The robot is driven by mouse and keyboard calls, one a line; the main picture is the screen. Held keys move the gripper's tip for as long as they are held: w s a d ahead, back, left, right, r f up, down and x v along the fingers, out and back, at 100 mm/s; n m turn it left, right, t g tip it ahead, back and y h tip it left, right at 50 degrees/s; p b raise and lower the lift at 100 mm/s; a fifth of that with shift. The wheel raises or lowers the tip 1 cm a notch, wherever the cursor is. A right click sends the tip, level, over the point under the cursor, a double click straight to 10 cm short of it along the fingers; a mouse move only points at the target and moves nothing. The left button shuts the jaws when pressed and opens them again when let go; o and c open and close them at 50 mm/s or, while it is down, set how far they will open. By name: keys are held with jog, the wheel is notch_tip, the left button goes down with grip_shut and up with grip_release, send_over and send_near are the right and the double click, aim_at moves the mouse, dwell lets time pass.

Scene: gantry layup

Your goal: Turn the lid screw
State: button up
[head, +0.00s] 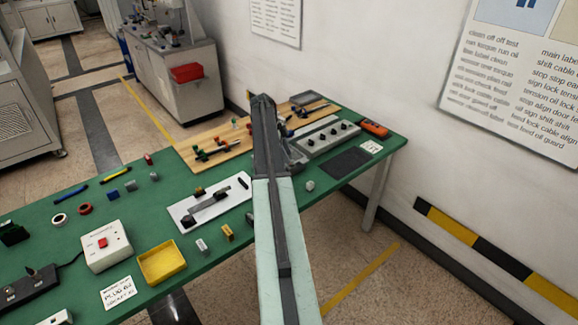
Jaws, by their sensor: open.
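I cannot make out the lid screw for certain; it is too small to tell or hidden. A grey panel with several dark knobs (329,138) lies on the green table right of my arm. A white plate with a dark handled piece (191,216) lies left of my arm. My gripper (296,158) is at the far end of my arm, over the table between the wooden board and the knob panel. It is open, and I see nothing held in it. My arm hides part of the board and the table behind it.
The green table (130,193) carries a wooden board (200,140) with small parts, a white box with a red button (105,246), a yellow tray (163,263), an orange device (374,129) and a dark mat (346,161). The wall stands close on the right.

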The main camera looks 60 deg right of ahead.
aim_at(292, 164)
jog(key=b+x, duration=0.1)
jog(key=x, duration=0.2)
jog(key=shift+s+f+b, duration=0.1)
jog(key=shift+f+b, duration=0.1)
jog(key=shift+b, duration=0.2)
jog(key=shift+r, duration=0.1)
grip_shut()
